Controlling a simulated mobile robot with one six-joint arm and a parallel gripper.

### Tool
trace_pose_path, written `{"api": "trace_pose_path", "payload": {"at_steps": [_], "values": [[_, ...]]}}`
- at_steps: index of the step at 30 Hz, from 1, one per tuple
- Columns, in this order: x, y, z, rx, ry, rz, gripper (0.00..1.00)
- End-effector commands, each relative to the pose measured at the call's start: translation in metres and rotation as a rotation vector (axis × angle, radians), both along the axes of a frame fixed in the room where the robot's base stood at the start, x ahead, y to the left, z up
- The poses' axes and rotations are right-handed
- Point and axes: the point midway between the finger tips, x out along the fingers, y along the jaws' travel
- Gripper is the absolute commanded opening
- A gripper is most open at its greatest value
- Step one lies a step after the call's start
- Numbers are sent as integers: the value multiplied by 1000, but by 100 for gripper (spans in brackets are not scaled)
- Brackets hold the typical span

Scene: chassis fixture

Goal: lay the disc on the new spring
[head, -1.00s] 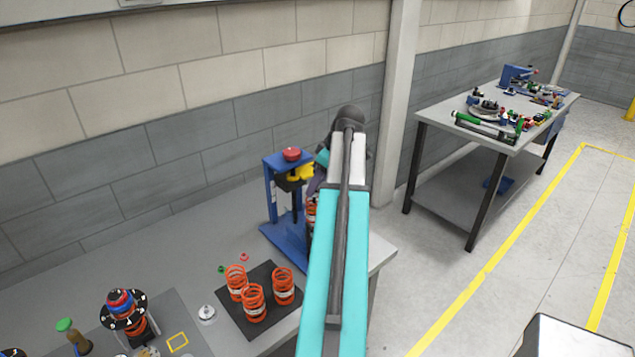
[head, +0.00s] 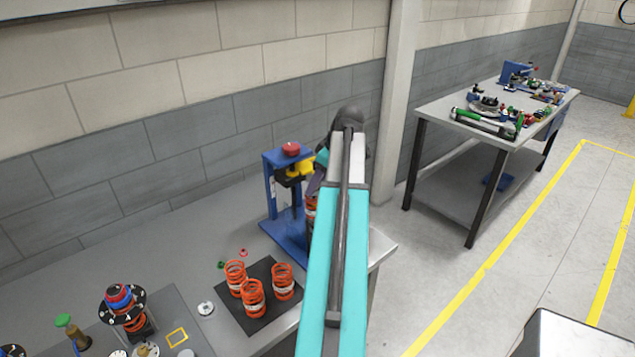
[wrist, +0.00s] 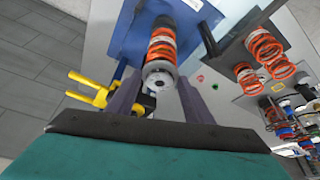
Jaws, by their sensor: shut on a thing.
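In the wrist view a grey disc (wrist: 160,77) with a dark centre sits between the two dark fingers of my gripper (wrist: 158,92), which is shut on it. An orange coil spring with a white label (wrist: 161,47) is just beyond the disc, over the blue press base (wrist: 125,45). The disc covers the near end of the spring, and I cannot tell whether they touch. In the head view a sliver of this spring (head: 311,207) shows beside my arm.
The blue press (head: 270,195) has a red knob (head: 291,149) and a yellow part (head: 305,168) close to my arm. Three orange springs stand on a black mat (head: 273,325). A silver round part (head: 205,308) lies left of it. A second bench (head: 435,112) stands at right.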

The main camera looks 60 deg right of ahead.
Motion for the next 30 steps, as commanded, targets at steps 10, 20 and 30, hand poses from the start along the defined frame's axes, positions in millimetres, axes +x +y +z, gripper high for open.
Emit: {"api": "trace_pose_path", "payload": {"at_steps": [10, 20, 30], "values": [[0, 0, 0, 0, 0, 0, 21], [0, 0, -8, 0, 0, 1, 21], [0, 0, -10, 0, 0, 1, 21]]}}
